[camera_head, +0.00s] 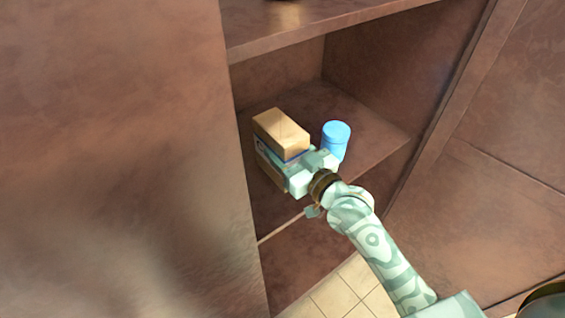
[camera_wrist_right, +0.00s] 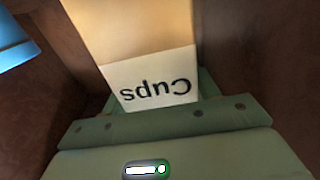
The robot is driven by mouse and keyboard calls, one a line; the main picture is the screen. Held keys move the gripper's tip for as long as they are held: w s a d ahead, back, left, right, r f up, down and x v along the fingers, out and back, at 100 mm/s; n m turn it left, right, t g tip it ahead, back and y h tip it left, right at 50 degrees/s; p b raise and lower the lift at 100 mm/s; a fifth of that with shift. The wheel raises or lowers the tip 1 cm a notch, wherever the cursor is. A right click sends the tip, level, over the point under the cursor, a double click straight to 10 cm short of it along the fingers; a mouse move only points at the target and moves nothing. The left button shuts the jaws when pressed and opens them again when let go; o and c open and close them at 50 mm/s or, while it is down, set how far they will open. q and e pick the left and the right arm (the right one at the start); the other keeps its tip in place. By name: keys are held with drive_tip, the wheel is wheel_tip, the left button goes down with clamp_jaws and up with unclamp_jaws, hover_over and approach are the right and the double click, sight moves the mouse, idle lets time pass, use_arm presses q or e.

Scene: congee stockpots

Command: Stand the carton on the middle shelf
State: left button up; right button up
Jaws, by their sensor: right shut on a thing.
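The carton (camera_head: 281,131) is a tan box with a white label reading "Cups"; the label shows upside down in the right wrist view (camera_wrist_right: 150,80). My right gripper (camera_head: 296,165) is shut on the carton. It holds the carton at the middle shelf (camera_head: 366,125) of a brown cabinet, inside the opening. The carton's lower part is partly hidden by the gripper, and I cannot tell whether its base touches the shelf. My left gripper is not in view.
A blue lidded canister (camera_head: 336,139) stands on the same shelf, just right of the carton and close to my gripper. An upper shelf (camera_head: 300,32) lies above. Brown cabinet panels flank the opening on both sides. Tiled floor (camera_head: 345,292) shows below.

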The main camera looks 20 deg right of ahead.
drive_tip(key=w+f, duration=0.1)
drive_tip(key=w+f+b, duration=0.1)
drive_tip(key=f, duration=0.1)
drive_tip(key=shift+w+a+f, duration=0.1)
drive_tip(key=shift+w, duration=0.25)
wheel_tip(320, 180, down, 4)
drive_tip(key=shift+w+r+b, duration=0.1)
drive_tip(key=shift+r+b, duration=0.1)
drive_tip(key=shift+b, duration=0.7)
drive_tip(key=shift+r, duration=0.2)
drive_tip(key=o, duration=1.2)
drive_tip(key=shift+f, duration=0.1)
drive_tip(key=shift+c, duration=0.2)
drive_tip(key=shift+s, duration=0.3)
drive_tip(key=p+v, duration=0.1)
drive_tip(key=v, duration=1)
drive_tip(key=shift+s+p, duration=0.25)
drive_tip(key=shift+p, duration=0.15)
